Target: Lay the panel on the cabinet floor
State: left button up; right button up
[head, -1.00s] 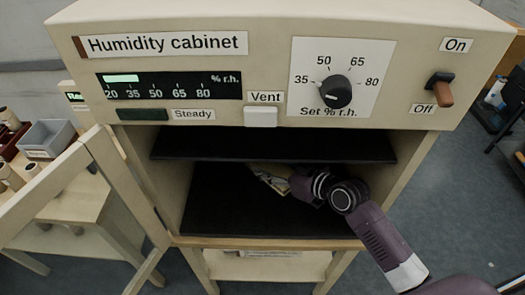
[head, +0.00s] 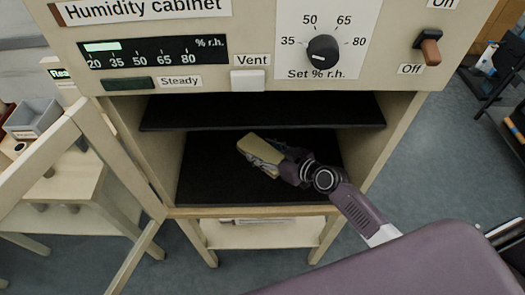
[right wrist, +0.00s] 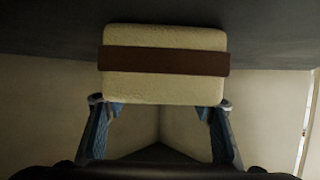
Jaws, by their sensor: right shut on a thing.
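The panel (head: 259,150) is a pale yellow block with rounded corners. In the right wrist view the panel (right wrist: 164,36) shows a brown band across it. My right gripper (head: 272,163) reaches into the open cabinet and is shut on the panel. Its two blue-lined fingers (right wrist: 160,112) meet the panel's near edge. The panel is over the black cabinet floor (head: 207,184), below the black shelf; I cannot tell whether it touches the floor. My left gripper is not in view.
The black shelf (head: 262,112) spans the cabinet above the gripper. The cabinet's open door (head: 121,160) stands at the left. A lower wooden shelf (head: 262,233) is under the cabinet. A grey bin (head: 38,117) sits on a side table at far left. Black floor around the panel is bare.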

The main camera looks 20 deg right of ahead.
jog(key=shift+f, duration=0.1)
jog(key=o, duration=0.8)
jog(key=shift+c, duration=0.2)
jog(key=shift+r, duration=0.2)
jog(key=shift+s+d, duration=0.15)
jog(key=shift+s, duration=0.1)
jog(key=b+v, duration=0.1)
jog(key=v, duration=0.9)
jog(key=shift+f, duration=0.1)
jog(key=shift+b+v, duration=0.3)
jog(key=shift+v, duration=0.5)
